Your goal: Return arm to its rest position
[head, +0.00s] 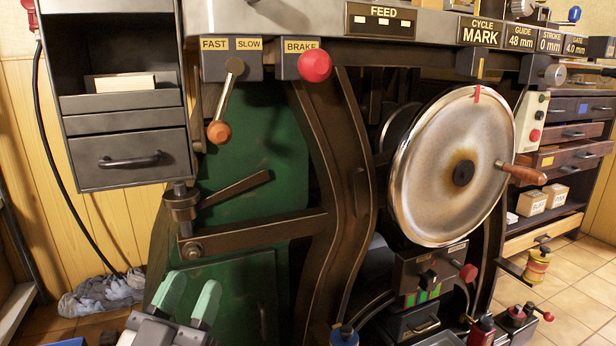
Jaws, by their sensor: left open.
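My left gripper (188,299) is at the bottom left, pointing up and away from me. Its two green fingertips stand apart, with nothing between them. It is in front of the lower green panel (240,200) of the press, below a dark metal bracket arm (262,232). It looks clear of the machine, though the exact gap cannot be told. My right gripper does not show.
The press has a large round disc (430,170) with a wooden handle (522,174), a speed lever (226,105) and a red brake knob (315,66). A drawer cabinet (130,160) hangs upper left. A grey rag (100,294) lies on the tiled floor.

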